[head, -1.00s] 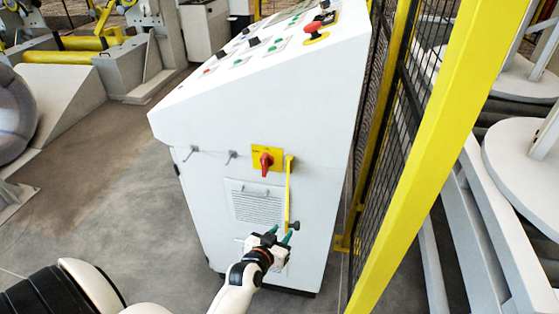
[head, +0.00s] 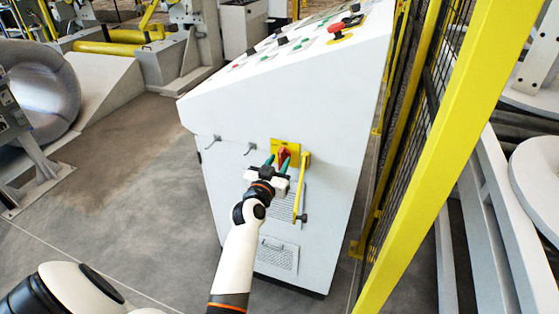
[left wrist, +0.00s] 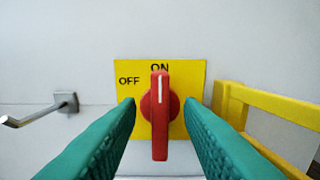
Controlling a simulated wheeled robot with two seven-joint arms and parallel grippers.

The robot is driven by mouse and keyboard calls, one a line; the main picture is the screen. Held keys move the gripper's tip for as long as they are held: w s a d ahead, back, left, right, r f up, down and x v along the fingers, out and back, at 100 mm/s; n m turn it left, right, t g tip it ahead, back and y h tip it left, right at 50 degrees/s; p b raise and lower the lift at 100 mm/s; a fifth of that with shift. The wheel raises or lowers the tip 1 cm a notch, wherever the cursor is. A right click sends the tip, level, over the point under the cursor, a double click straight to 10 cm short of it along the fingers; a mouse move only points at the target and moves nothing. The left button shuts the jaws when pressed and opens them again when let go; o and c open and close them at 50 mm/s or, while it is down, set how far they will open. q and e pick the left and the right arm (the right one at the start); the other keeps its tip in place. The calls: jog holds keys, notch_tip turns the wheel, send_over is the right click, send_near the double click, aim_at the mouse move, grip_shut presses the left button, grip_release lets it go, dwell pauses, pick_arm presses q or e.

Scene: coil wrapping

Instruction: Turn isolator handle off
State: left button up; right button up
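The red isolator handle (left wrist: 160,115) stands upright on its yellow plate (left wrist: 191,72) in the left wrist view, its white mark toward ON; OFF is printed to the upper left. In the head view the handle (head: 283,155) and plate (head: 288,144) are on the side of the white cabinet, partly covered by my gripper. My left gripper (head: 279,160) is open, its green fingers (left wrist: 160,130) on either side of the handle, with gaps to it on both sides. My right gripper is not in view.
A yellow hasp bar (left wrist: 262,120) is close to the right of the plate. A metal hook (left wrist: 55,107) sticks out at left. The white cabinet (head: 300,100) has a sloped button panel on top. A yellow fence post (head: 440,150) stands to its right.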

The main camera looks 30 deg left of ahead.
pick_arm(q)
jog(key=shift+w+a, duration=0.15)
jog(key=shift+w, duration=0.55)
grip_shut()
